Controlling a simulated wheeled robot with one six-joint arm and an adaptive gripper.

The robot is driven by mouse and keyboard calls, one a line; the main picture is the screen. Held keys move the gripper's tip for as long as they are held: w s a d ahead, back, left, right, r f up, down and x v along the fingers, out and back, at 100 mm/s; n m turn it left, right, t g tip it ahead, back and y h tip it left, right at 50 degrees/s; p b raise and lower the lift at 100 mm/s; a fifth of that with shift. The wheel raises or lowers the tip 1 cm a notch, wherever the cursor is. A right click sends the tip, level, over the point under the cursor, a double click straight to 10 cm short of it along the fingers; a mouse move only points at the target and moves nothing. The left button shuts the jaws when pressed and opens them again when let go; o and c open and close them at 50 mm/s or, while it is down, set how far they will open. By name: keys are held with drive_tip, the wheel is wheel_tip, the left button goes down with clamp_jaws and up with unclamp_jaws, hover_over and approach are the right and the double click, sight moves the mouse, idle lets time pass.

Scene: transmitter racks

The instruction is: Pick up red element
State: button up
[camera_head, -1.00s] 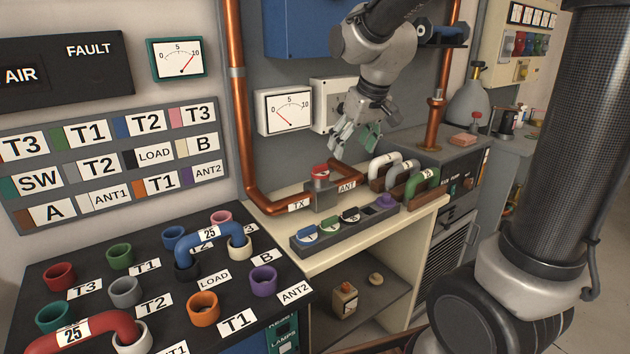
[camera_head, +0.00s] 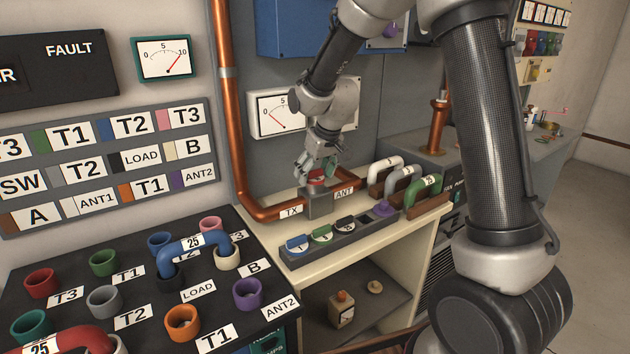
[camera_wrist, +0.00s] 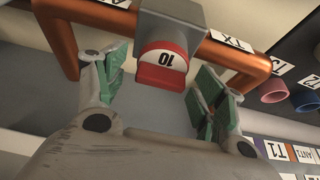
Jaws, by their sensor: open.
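The red element (camera_head: 317,177) sits in the top of a grey block between the copper pipes, between the TX and ANT labels. In the wrist view the red element (camera_wrist: 162,66) shows a white face marked 10 and a red handle edge. My gripper (camera_head: 318,168) is right above and around it in the head view. In the wrist view my gripper (camera_wrist: 158,92) has its green-padded fingers spread, one on each side of the element, with gaps between pads and element. The grey block (camera_head: 319,203) holds the element's lower part, which is hidden.
A grey holder (camera_head: 335,242) with blue, green and black elements and a purple one stands in front on the cream bench. White, grey and green U-shaped links (camera_head: 423,190) stand to the right. Copper pipes (camera_head: 262,211) flank the block. The patch panel (camera_head: 140,270) is at left.

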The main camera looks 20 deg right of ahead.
drive_tip(key=c, duration=1)
drive_tip(key=shift+r, duration=0.1)
drive_tip(key=shift+c, duration=0.2)
